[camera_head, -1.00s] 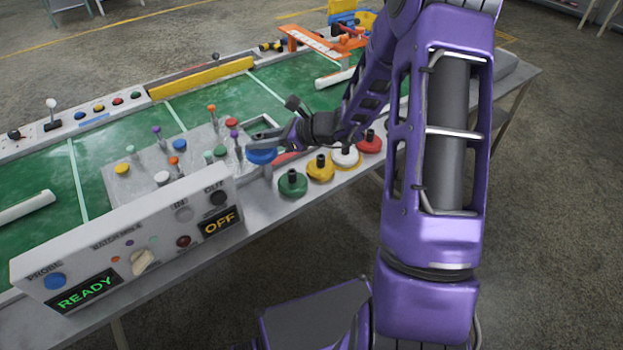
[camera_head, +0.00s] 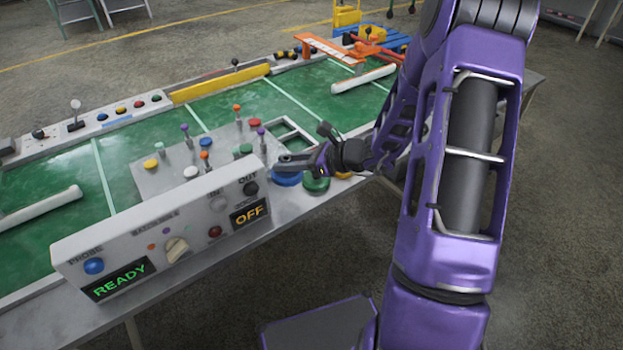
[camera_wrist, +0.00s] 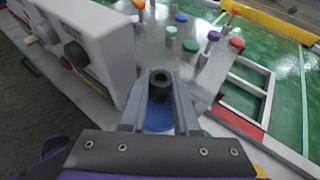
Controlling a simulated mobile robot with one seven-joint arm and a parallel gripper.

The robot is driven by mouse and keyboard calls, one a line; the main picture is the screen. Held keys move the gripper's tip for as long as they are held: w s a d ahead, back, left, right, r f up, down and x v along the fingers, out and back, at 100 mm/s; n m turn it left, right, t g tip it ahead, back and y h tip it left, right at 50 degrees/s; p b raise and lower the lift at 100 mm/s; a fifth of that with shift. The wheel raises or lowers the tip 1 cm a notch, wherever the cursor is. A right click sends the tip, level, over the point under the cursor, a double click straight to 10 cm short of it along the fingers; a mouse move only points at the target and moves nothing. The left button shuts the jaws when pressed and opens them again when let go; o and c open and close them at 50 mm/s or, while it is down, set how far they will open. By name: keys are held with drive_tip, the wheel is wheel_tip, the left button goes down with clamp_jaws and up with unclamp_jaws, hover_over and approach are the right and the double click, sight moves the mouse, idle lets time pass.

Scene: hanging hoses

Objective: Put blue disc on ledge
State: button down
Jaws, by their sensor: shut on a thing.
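My gripper (camera_head: 290,163) is shut on the black knob of the blue disc (camera_head: 287,180). In the wrist view the knob (camera_wrist: 160,84) stands between the two fingers, with the blue disc (camera_wrist: 158,120) below it, partly hidden by the gripper. The disc is over the grey front ledge (camera_head: 262,232), just right of the white control box; I cannot tell whether it touches the ledge. A green disc (camera_head: 316,185) is close on its right in the head view. A yellow disc (camera_head: 343,175) is farther right, mostly hidden by my arm.
The white control box (camera_head: 130,238) with READY and OFF displays stands close left of the disc. Behind are a grey plate (camera_head: 150,185) with several coloured-top pegs and an open frame (camera_head: 300,133). The ledge in front of the box is bare.

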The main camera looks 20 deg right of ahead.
wheel_tip(320, 180, down, 8)
drive_tip(key=shift+r+b, duration=0.25)
drive_tip(key=shift+b, duration=0.35)
drive_tip(key=shift+f, duration=0.2)
drive_tip(key=c, duration=0.7)
unclamp_jaws()
drive_tip(key=shift+o, duration=0.2)
drive_tip(key=shift+r, duration=0.3)
drive_tip(key=p+v, duration=0.1)
drive_tip(key=v, duration=1.1)
drive_tip(key=shift+f, duration=0.15)
